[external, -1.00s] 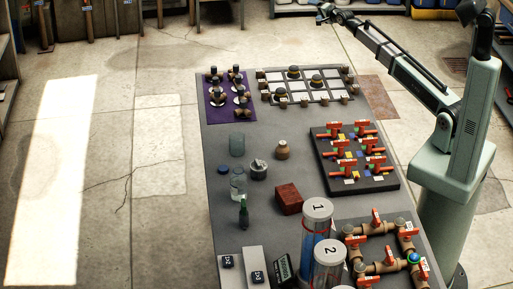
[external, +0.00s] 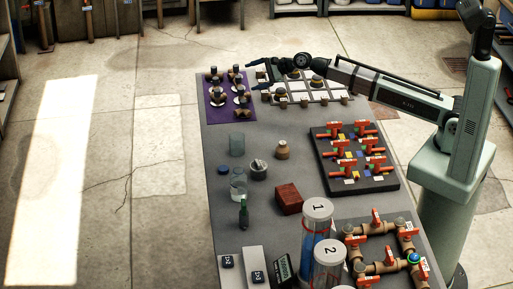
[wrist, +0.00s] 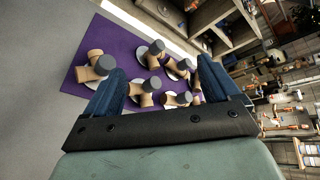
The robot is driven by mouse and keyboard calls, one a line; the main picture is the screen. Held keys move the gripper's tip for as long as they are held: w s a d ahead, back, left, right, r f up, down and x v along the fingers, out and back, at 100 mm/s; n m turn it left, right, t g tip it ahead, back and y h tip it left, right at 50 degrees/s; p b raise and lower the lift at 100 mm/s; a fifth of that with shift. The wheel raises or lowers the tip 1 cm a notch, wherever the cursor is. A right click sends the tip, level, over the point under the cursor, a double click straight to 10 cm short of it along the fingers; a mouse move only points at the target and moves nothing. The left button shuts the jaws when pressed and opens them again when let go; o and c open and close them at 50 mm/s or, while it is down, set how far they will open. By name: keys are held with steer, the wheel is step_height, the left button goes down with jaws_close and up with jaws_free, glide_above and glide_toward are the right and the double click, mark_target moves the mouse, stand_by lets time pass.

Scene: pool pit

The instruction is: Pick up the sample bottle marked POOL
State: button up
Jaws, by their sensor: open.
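No lettering reading POOL can be made out in either view. In the external view, a clear bottle (external: 238,182) and a small dark green bottle (external: 243,213) stand on the left half of the grey table (external: 270,235). A tan, rounded container (external: 282,151) stands farther back. My gripper (external: 257,74) is over the table's far end, well away from these bottles. It is open and empty. In the wrist view my gripper (wrist: 160,66) spreads two blue fingers in front of the purple mat (wrist: 125,45), which holds several brown pieces with grey caps (wrist: 106,64).
A grid board (external: 305,97) lies at the far end. A clear beaker (external: 237,146), grey pot (external: 258,170), blue disc (external: 223,170) and red-brown block (external: 289,198) stand mid-table. A black valve board (external: 358,183) and tall cylinders (external: 316,235) crowd the right and front.

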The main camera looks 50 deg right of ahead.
steer(key=s+a+f+g+y, duration=0.1)
steer(key=s+a+g+y, duration=0.1)
steer(key=s+a, duration=0.65)
steer(key=s+a+f+g+y, duration=0.1)
steer(key=s+a+g+y, duration=0.1)
steer(key=s+a, duration=0.65)
steer(key=g+y, duration=0.2)
steer(key=g, duration=0.3)
glide_toward(238, 179)
steer(key=shift+m, duration=0.4)
steer(key=a+f, duration=0.1)
steer(key=w+f, duration=0.1)
steer(key=a+f, duration=0.1)
steer(key=f, duration=0.1)
steer(key=shift+w+a, duration=0.2)
steer(key=shift+a, duration=0.1)
steer(key=shift+w+x, duration=0.15)
steer(key=shift+x, duration=1.15)
steer(key=shift+w+x, duration=0.15)
steer(key=shift+x, duration=1.15)
steer(key=shift+d, duration=0.1)
steer(key=c, duration=1.1)
